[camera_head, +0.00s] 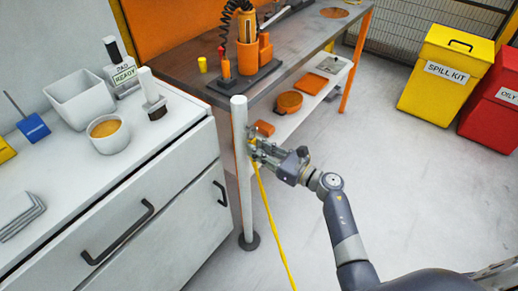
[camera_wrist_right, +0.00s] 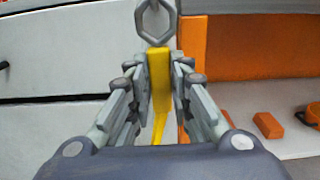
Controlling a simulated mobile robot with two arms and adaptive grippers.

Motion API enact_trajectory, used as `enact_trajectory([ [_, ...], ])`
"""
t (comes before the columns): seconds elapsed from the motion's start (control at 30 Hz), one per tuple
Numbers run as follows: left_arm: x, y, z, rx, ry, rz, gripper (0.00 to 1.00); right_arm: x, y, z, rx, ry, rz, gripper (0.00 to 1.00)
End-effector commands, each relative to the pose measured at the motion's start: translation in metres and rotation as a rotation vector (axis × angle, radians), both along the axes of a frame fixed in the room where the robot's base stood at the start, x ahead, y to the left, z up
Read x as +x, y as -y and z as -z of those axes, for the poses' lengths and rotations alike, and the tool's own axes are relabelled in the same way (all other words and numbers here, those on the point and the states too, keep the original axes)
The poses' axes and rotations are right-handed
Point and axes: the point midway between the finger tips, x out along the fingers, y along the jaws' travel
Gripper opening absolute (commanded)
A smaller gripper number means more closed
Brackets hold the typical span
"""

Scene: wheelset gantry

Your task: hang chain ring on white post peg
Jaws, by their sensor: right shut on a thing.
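The white post (camera_head: 241,170) stands upright on a dark round base (camera_head: 249,241) beside the cabinet's right end. My right gripper (camera_head: 256,150) is at the post's upper part, on its right side. In the right wrist view its fingers (camera_wrist_right: 160,80) are shut on a yellow end piece (camera_wrist_right: 160,72). A grey metal ring (camera_wrist_right: 155,20) extends beyond that piece, upright and partly cut off by the frame's top. The yellow chain (camera_head: 269,215) hangs from the gripper toward the floor. I cannot make out the peg, or whether the ring touches it. My left gripper is not in view.
A white cabinet (camera_head: 165,225) with dark handles stands left of the post, carrying a bin and a bowl. An orange-legged workbench (camera_head: 335,25) with a lower shelf stands behind. Yellow (camera_head: 440,85) and red (camera_head: 492,115) bins stand at right. Floor right of the post is clear.

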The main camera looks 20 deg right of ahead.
Motion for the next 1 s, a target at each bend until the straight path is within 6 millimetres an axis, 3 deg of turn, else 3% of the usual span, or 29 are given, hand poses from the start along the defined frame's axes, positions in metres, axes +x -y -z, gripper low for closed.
enact_trajectory([
  [0.03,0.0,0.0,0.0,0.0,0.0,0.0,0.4,-0.001,-0.001,0.002,-0.001,-0.003,-0.001,0.0],
  [0.07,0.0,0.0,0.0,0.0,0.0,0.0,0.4,-0.001,-0.001,0.002,-0.001,-0.003,-0.001,0.24],
  [0.13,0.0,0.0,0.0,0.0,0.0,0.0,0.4,-0.001,-0.001,0.002,-0.001,-0.003,-0.001,0.4],
  [0.17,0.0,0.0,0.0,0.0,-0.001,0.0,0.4,-0.001,-0.001,0.002,-0.001,-0.003,-0.001,0.43],
  [0.57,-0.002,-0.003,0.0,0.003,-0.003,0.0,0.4,-0.005,0.003,0.002,-0.001,-0.003,0.0,0.43],
  [1.0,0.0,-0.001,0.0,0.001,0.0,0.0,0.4,-0.071,0.055,0.003,-0.004,-0.005,0.0,0.43],
])
